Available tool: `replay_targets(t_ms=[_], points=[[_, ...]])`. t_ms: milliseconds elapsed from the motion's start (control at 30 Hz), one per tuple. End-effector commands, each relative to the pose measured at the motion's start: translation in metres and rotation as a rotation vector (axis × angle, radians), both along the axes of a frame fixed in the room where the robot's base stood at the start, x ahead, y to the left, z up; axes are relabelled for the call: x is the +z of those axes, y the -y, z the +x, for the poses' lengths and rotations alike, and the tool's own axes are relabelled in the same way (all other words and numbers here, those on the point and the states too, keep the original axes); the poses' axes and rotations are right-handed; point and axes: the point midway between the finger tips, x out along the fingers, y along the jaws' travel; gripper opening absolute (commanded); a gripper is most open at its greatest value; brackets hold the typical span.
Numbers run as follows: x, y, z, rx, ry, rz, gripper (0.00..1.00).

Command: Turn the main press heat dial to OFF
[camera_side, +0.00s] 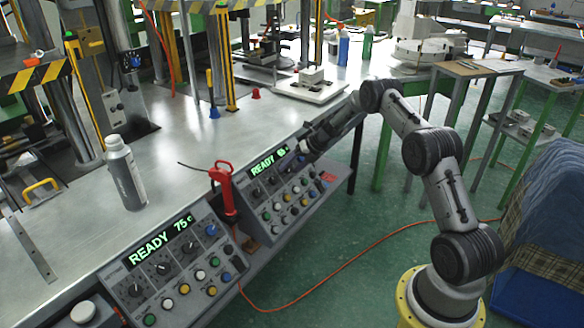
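Two grey control panels stand at the table's front edge. The nearer panel (150,292) has a green display (162,243) reading "READY 75" and a row of dark dials below it. The farther panel (262,205) has a green display (269,161) starting "READY"; its number is partly unclear. Its dark dials sit below the display. I cannot tell which panel or dial belongs to the main press. My gripper (290,162) is at the upper right of the farther panel, close to its dials. Contact and finger opening are too small and dark to tell.
A red-handled tool (225,190) stands between the panels. Presses with yellow-black striped parts fill the back left. An orange cable (345,258) runs across the green floor.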

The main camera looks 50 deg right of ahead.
Motion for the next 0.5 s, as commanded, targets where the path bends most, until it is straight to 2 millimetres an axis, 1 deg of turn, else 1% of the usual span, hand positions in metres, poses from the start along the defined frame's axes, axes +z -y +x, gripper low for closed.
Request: replay_targets(t_ms=[333, 433, 500], points=[[0.002, 0.001, -0.001, -0.002, 0.001, 0.001, 0.68], [0.009, 0.002, -0.006, -0.002, 0.000, 0.001, 0.68], [0.018, 0.005, -0.012, -0.004, 0.002, 0.001, 0.68]])
